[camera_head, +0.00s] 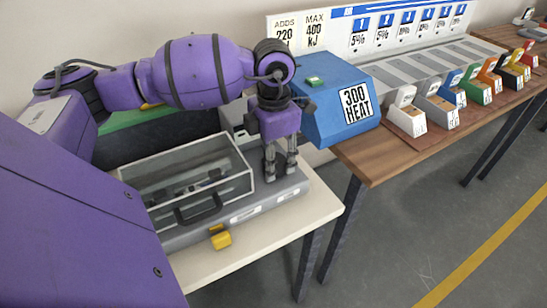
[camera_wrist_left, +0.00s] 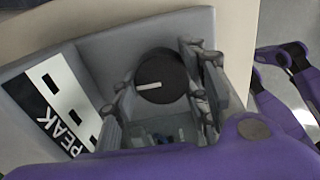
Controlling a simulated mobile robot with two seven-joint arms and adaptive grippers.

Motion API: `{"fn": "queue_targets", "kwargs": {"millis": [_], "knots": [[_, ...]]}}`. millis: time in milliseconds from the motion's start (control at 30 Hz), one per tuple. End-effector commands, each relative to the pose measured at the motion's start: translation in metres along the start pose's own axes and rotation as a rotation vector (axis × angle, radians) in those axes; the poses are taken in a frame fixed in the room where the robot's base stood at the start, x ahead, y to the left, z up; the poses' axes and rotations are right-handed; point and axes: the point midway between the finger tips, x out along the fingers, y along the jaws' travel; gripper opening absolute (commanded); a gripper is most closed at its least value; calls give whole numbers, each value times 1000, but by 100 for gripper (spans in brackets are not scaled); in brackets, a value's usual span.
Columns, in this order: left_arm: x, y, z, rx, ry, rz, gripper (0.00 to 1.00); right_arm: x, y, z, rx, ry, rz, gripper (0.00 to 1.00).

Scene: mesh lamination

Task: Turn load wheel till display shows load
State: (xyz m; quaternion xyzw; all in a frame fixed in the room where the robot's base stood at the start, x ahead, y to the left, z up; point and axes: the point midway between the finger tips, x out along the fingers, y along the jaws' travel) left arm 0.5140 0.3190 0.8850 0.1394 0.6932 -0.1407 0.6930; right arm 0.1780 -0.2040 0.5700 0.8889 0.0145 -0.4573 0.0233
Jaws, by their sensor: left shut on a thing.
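The load wheel (camera_wrist_left: 153,72) is a dark round disc with a short white mark in the left wrist view. My left gripper (camera_head: 280,172) points down over the right end of the grey machine (camera_head: 262,207) in the head view. In the left wrist view its fingers (camera_wrist_left: 163,88) stand on both sides of the wheel, shut on it. A panel (camera_wrist_left: 58,100) marked PEAK, with dark windows, lies left of the wheel in the left wrist view; I cannot read any value there.
A clear-covered box (camera_head: 245,178) with a dark handle sits on the machine. A yellow block (camera_head: 221,240) is at its front. A blue box (camera_head: 335,85) labelled 300 HEAT stands behind right. A wooden table (camera_head: 385,160) holds several small coloured bins. Floor in front is clear.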

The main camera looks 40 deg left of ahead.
Motion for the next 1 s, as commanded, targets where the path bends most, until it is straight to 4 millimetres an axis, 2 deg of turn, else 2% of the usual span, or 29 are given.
{"fn": "queue_targets", "kwargs": {"millis": [267,700,1000], "knots": [[0,3,1,93,0,8,15,3,0,4,0,-2,0,0],[0,4,2,409,0,10,15,15,-4,11,-1,-8,-6,0],[-1,4,3,557,0,12,15,18,-5,16,-1,-14,-8,0]]}}
